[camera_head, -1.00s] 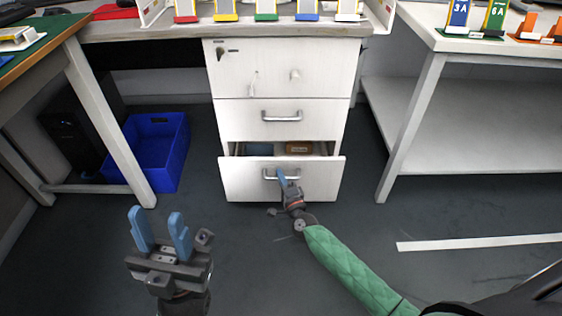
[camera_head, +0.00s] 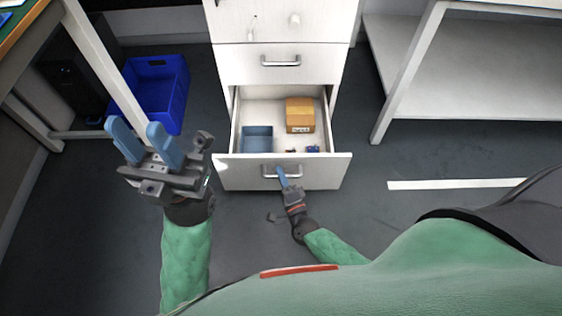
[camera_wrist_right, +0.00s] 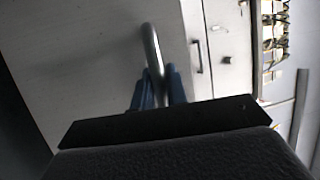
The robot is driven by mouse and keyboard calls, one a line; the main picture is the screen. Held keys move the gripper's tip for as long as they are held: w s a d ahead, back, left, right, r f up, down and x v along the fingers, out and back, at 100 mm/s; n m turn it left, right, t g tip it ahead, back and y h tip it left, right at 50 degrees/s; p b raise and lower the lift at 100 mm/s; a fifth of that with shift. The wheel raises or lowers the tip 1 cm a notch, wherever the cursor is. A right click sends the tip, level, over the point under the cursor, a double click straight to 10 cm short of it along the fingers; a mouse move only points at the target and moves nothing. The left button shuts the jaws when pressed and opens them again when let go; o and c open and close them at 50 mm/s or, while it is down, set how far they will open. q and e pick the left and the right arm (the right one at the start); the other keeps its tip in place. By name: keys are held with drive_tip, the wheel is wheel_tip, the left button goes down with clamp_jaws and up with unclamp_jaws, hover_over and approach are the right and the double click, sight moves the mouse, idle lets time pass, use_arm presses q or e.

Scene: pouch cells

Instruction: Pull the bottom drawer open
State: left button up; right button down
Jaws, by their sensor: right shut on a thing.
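The bottom drawer (camera_head: 232,172) of the white cabinet stands well open toward me in the head view. Its metal bar handle (camera_head: 268,176) is on the front panel. My right gripper (camera_head: 281,174) is shut on this handle. In the right wrist view the blue fingers of the right gripper (camera_wrist_right: 158,88) close around the curved bar handle (camera_wrist_right: 152,45). My left gripper (camera_head: 141,140) is open and empty, raised to the left of the drawer, apart from it.
The drawer holds a blue tray (camera_head: 257,138), a brown box (camera_head: 300,114) and small dark blue items (camera_head: 312,149). The drawer above (camera_head: 235,65) is closed. A blue crate (camera_head: 160,88) stands on the floor at left. A white table (camera_head: 465,80) is at right.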

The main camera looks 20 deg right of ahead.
drive_tip(key=shift+s+a, duration=0.15)
drive_tip(key=shift+s, duration=0.35)
drive_tip(key=c, duration=1.4)
unclamp_jaws()
